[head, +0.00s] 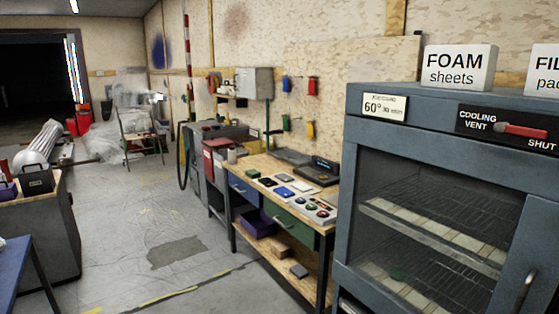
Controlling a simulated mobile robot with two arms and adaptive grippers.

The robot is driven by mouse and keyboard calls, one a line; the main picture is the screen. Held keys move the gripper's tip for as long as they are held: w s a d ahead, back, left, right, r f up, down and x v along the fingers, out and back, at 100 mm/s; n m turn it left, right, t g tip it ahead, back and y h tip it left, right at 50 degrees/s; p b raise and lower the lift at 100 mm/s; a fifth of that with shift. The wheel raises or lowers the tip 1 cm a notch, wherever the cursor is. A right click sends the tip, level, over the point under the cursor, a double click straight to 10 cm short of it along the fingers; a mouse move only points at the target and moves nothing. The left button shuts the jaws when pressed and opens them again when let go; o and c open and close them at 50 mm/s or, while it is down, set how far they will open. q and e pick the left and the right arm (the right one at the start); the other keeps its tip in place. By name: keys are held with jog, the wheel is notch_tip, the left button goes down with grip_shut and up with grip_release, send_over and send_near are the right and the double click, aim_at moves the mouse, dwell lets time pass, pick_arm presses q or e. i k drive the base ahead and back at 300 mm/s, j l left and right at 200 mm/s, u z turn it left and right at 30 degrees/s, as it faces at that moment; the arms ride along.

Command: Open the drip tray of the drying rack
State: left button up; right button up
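A blue-grey cabinet (357,190), which looks like the drying rack, stands close at the right. Its front window shows wire shelves (440,196) with pale flat pieces on them. The cabinet's lower part is cut off, and I cannot make out a drip tray for certain. Neither of my grippers is in view.
A red lever (522,130) sits on the cooling vent panel, by the word SHUT. A white foam sheets block (460,68) stands on top. A workbench (262,163) with tools is left of the cabinet. The floor (120,225) in the middle is mostly open. A blue table (18,270) stands at lower left.

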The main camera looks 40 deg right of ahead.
aim_at(298, 160)
jog(key=i+l+z, duration=0.15)
jog(key=i, duration=0.15)
jog(key=i+z, duration=0.2)
jog(key=i, duration=0.15)
jog(key=i+z, duration=0.25)
jog(key=i, duration=0.7)
jog(key=i+z, duration=0.2)
jog(key=i, duration=0.75)
